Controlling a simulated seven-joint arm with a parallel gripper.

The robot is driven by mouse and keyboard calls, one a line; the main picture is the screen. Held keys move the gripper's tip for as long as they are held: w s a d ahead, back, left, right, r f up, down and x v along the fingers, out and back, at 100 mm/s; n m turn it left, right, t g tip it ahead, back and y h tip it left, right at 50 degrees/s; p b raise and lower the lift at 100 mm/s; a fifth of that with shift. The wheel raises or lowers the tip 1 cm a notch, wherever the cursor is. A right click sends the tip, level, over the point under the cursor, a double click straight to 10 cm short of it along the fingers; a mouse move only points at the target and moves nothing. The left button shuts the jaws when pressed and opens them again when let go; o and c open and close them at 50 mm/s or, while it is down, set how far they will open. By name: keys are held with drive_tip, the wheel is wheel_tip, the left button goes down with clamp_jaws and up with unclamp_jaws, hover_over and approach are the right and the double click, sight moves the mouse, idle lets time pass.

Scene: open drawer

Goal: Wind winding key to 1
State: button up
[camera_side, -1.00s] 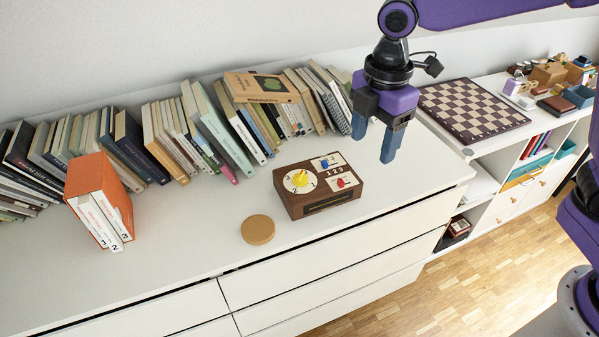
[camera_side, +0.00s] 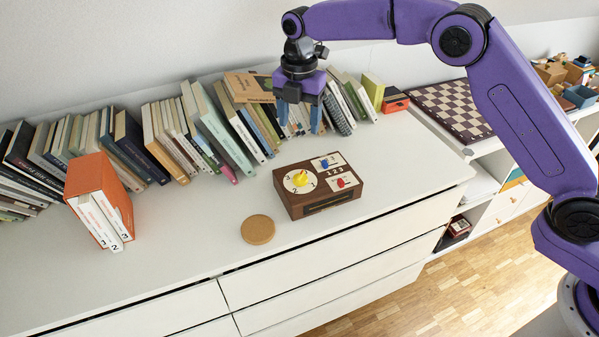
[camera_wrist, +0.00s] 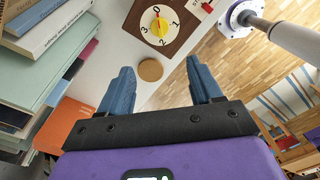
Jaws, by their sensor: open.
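A dark wooden box (camera_side: 333,201) stands on the white dresser top. Its top carries a round white dial with numbers and a yellow winding key (camera_side: 300,180) in the middle. A blue and a red piece sit on light plates beside the dial. My gripper (camera_side: 300,122) is open and empty, with its blue fingers pointing down, raised above the box and apart from it.
A row of books (camera_side: 205,130) stands along the wall behind the box. A round cork-coloured disc (camera_side: 258,229) lies in front of it. An orange holder with white books (camera_side: 98,190) stands at left. A chessboard (camera_side: 452,108) lies at right.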

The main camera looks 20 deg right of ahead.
sight(299, 176)
wheel_tip(299, 176, down, 16)
drive_tip(key=shift+f, duration=0.2)
idle(0.4)
drive_tip(key=c, duration=1)
